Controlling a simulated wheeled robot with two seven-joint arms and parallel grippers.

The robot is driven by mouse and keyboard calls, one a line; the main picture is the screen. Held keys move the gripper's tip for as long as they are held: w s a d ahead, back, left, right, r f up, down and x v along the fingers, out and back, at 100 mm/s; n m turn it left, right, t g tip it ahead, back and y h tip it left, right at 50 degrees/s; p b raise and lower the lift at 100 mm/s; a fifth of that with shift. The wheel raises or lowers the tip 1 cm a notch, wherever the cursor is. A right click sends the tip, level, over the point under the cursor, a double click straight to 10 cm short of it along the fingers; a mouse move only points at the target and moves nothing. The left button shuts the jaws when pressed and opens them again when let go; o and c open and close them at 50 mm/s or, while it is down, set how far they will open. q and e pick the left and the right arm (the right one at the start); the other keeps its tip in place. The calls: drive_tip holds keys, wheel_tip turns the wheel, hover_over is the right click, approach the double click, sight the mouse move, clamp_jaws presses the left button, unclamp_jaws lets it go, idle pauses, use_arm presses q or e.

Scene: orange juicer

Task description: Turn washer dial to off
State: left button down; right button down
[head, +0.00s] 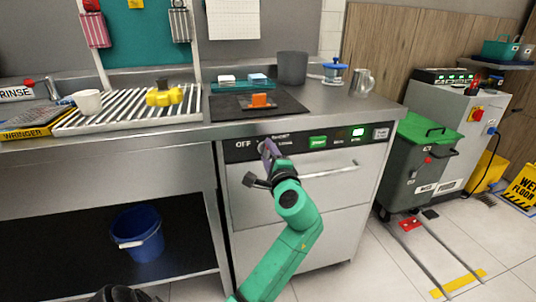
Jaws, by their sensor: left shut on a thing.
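The washer (345,203) is a steel front-loading unit under the counter with a black control strip (230,147) along its top. The strip carries an OFF label at its left and two small labels, the upper reading SHORT, to the right of my gripper. My left gripper (267,150), on a green arm, reaches up to the strip between these labels and is shut on the washer dial. The gripper hides the dial, so its pointing direction cannot be told. My right gripper is not in view.
A long handle (330,170) sticks out from the washer front, just right of my gripper. On the counter above are a black mat (225,108), an orange block (260,100) and a grey pot (292,68). A green-lidded bin (415,165) stands at the right.

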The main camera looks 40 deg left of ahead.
use_arm(q)
drive_tip(key=shift+f+n+b, duration=0.15)
drive_tip(key=shift+n+b, duration=0.3)
drive_tip(key=shift+n, duration=0.45)
drive_tip(key=n+b, duration=0.4)
drive_tip(key=n, duration=0.2)
drive_tip(key=shift+n, duration=0.4)
drive_tip(key=shift+n+b, duration=0.35)
drive_tip(key=shift+n, duration=0.05)
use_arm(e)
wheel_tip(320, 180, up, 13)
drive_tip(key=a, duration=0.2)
use_arm(q)
drive_tip(key=shift+n+b, duration=0.45)
drive_tip(key=shift+n, duration=0.75)
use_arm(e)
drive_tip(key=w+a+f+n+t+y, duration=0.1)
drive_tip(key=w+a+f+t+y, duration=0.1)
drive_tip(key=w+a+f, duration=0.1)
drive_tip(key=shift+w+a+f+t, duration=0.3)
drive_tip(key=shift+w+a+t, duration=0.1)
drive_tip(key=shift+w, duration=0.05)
use_arm(q)
drive_tip(key=c, duration=0.6)
unclamp_jaws()
